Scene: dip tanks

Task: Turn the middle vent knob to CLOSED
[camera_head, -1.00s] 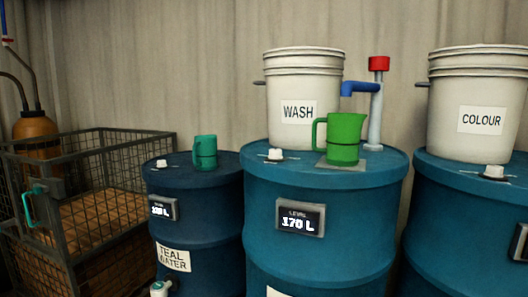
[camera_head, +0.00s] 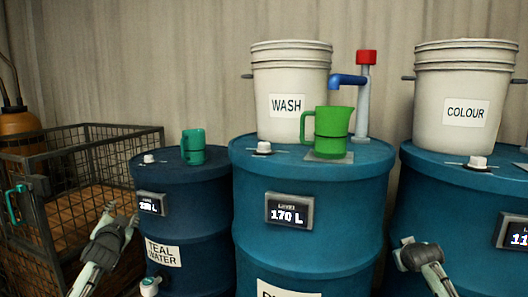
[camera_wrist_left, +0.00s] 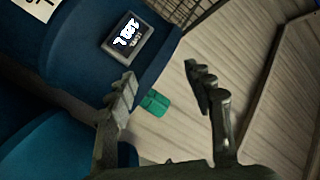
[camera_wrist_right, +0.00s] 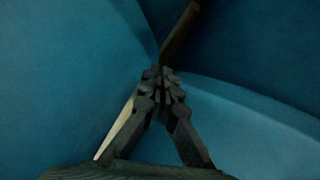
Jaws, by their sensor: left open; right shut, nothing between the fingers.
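The middle vent knob (camera_head: 263,148) is a small white knob on a dark strip, on the front left of the middle blue drum's lid (camera_head: 375,160). Any marks beside it are too small to read. My left gripper (camera_head: 120,218) is open and empty, in front of the left drum, well left of and below the knob; its spread fingers show in the left wrist view (camera_wrist_left: 165,82). My right gripper (camera_head: 406,243) is shut and empty, low in front of the right drum and apart from the knob; its fingers meet in the right wrist view (camera_wrist_right: 162,74).
A WASH bucket (camera_head: 290,75) stands behind the knob. A green jug (camera_head: 331,123) and blue tap pipe (camera_head: 347,81) stand to its right. Similar knobs sit on the left (camera_head: 149,159) and right (camera_head: 478,162) drums. A teal mug (camera_head: 193,148) and wire cage (camera_head: 105,150) are left.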

